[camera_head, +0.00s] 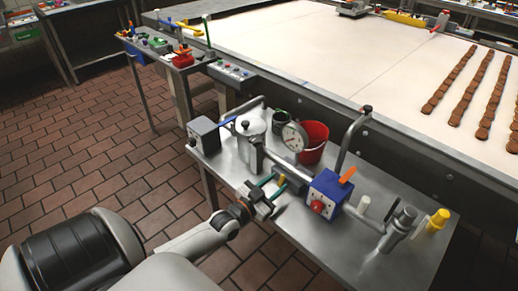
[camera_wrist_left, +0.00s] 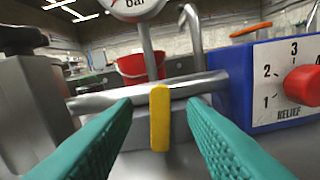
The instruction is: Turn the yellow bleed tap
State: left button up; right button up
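The yellow bleed tap (camera_wrist_left: 160,118) is an upright flat lever in front of a horizontal metal pipe in the left wrist view. In the head view a small piece of it (camera_head: 281,179) shows by my fingertips. My left gripper (camera_wrist_left: 160,105) has green fingers spread apart, one on each side of the tap, with a gap visible on both sides. In the head view the left gripper (camera_head: 273,186) reaches in over the front edge of the metal table. My right gripper is in neither view.
A blue box (camera_head: 325,188) with a red RELIEF knob stands just right of the tap. A pressure gauge (camera_head: 294,137) and red bucket (camera_head: 313,143) stand behind. A grey box (camera_head: 203,135) is at left. Another yellow-topped part (camera_head: 438,219) stands at far right.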

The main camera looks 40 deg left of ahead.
pick_arm(q)
jog(key=s, duration=0.9)
jog(key=shift+s+a+b, duration=0.35)
jog(key=shift+a+b, duration=0.05)
jog(key=s+d+f+g, duration=0.1)
jog(key=s+f+g, duration=0.25)
jog(key=f, duration=0.65)
jog(key=s+f+n+g+y, duration=0.15)
jog(key=s+f, duration=0.25)
jog(key=f, duration=0.6)
jog(key=s+d+f+g, duration=0.1)
jog(key=s+f+g, duration=0.25)
jog(key=f, duration=0.65)
jog(key=s+d+f+g, duration=0.4)
jog(key=s+f, duration=0.3)
jog(key=s, duration=0.3)
jog(key=s+d+f+g, duration=0.4)
jog(key=s+f, duration=0.3)
jog(key=s, duration=0.4)
jog(key=shift+s+d+f+m, duration=0.25)
jog(key=shift+s+f+m, duration=0.1)
jog(key=shift+m, duration=0.1)
jog(key=shift+a+g, duration=0.1)
jog(key=shift+g, duration=0.15)
